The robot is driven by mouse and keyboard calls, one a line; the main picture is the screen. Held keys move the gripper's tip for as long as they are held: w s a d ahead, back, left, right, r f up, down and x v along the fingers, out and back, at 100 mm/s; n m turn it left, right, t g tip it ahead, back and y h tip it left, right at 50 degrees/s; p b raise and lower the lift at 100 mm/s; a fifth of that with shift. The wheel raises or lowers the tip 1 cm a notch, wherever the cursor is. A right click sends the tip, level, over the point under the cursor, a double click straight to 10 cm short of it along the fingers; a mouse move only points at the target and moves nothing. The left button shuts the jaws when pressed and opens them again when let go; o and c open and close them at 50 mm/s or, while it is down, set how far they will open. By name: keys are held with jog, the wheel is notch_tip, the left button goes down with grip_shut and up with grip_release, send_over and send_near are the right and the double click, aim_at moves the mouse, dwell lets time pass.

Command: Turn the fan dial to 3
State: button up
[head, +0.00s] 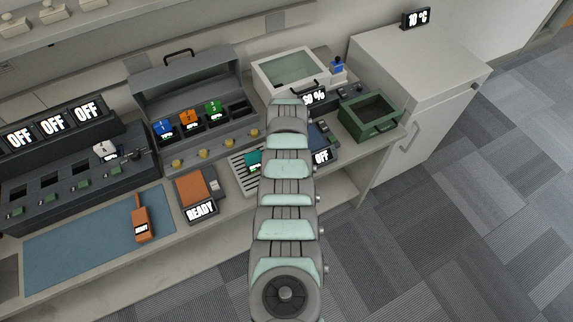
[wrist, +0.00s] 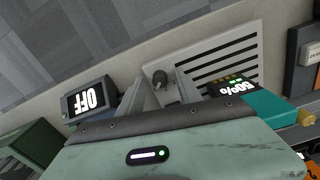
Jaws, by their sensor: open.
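A small dark knob (wrist: 160,77), which looks like the fan dial, sits on a light grey panel beside black slats in the wrist view. Its setting is too small to read. A display reading OFF (wrist: 90,100) stands left of it; in the head view it also reads OFF (head: 321,157). My gripper (wrist: 150,92) is open, its grey fingers pointing toward the knob's panel. I cannot tell whether they touch the knob. In the head view my arm hides the knob and the gripper.
A green bin (head: 369,117) stands to the right. An orange radio (head: 141,220) lies on the blue mat (head: 75,250). A white cabinet (head: 420,75) stands far right.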

jog(key=shift+r, duration=0.1)
jog(key=shift+w+r, duration=0.15)
jog(key=shift+r, duration=0.45)
notch_tip(320, 180, up, 9)
jog(key=shift+r, duration=0.2)
